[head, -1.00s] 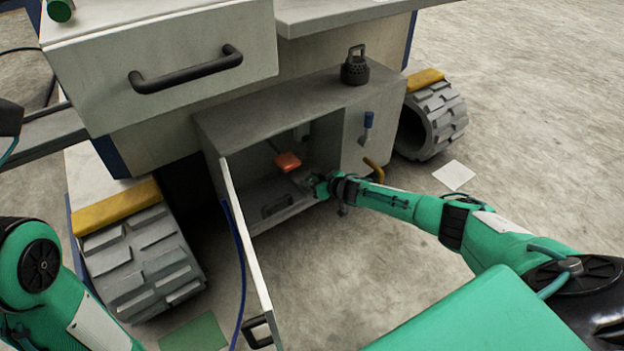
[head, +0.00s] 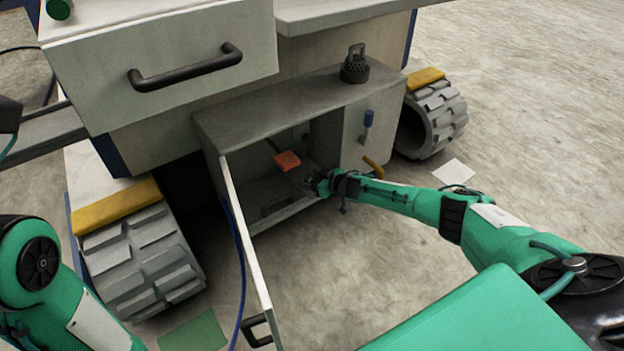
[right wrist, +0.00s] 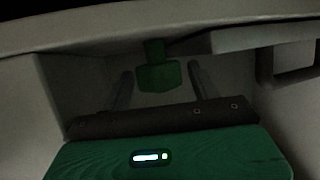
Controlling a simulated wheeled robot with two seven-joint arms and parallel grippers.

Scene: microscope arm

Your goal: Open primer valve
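No part is labelled as the primer valve. An orange, flap-like piece (head: 287,160) shows inside the open low cabinet (head: 270,112). My right gripper (head: 309,182) reaches into the cabinet opening, just right of and below the orange piece. In the right wrist view its two fingers (right wrist: 162,88) stand apart. A dark green, block-like piece (right wrist: 158,76) on a short stem shows between and beyond them; contact cannot be told. My left gripper is out of view.
The cabinet's white door (head: 245,240) stands open towards me, left of my right arm. A drawer with a black handle (head: 187,70) overhangs at upper left. Treaded wheels flank the cabinet. The floor at right is mostly clear.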

